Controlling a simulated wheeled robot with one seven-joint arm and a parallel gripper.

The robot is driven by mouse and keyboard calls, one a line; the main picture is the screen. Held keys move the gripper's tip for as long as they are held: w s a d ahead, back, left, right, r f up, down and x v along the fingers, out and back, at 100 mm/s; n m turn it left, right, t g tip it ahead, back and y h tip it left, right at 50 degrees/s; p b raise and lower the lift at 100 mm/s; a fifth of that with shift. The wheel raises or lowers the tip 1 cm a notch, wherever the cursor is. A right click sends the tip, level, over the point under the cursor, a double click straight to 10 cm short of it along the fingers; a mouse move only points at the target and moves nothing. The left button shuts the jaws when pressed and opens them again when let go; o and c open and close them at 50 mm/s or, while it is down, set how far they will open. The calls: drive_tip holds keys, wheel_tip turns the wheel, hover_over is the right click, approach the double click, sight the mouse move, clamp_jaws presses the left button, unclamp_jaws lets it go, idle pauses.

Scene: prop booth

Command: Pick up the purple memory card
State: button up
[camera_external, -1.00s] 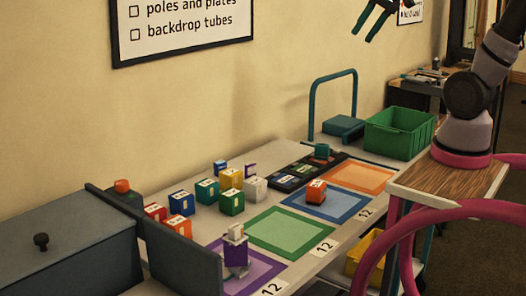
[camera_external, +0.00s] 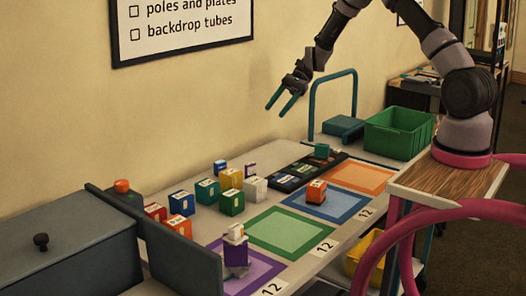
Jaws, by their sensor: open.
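Two purple items show, and I cannot tell for sure which is the memory card. A small purple and white block (camera_external: 250,171) stands at the back of the block group, partly hidden by a white block (camera_external: 254,188). A larger purple block (camera_external: 236,252) stands on the purple-bordered mat (camera_external: 262,269) near the front, with a white and orange piece (camera_external: 235,234) on top. My gripper (camera_external: 277,110) is open and empty, with its green fingers pointing down and left, high above the back of the table and clear of all blocks.
Several coloured blocks (camera_external: 206,191) stand close together at the left of the table. A dark tray (camera_external: 285,184) holds small items. An orange block (camera_external: 316,192) sits on the blue mat (camera_external: 340,213). The green mat (camera_external: 290,245) is clear. A grey divider (camera_external: 183,259) rises at the left.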

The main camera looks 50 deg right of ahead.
sight(252, 171)
drive_tip(key=w+f+m, duration=0.1)
drive_tip(key=f, duration=0.4)
drive_tip(key=w+d+f+m+t+y, duration=0.1)
drive_tip(key=f+m, duration=0.1)
drive_tip(key=f, duration=0.4)
drive_tip(key=w+f+m+y, duration=0.1)
drive_tip(key=f+m, duration=0.1)
drive_tip(key=f, duration=0.4)
drive_tip(key=shift+d+t, duration=0.2)
drive_tip(key=shift+t, duration=0.1)
drive_tip(key=shift+y, duration=0.3)
drive_tip(key=x, duration=1)
drive_tip(key=shift+a+f, duration=0.1)
drive_tip(key=shift+a, duration=0.25)
clamp_jaws()
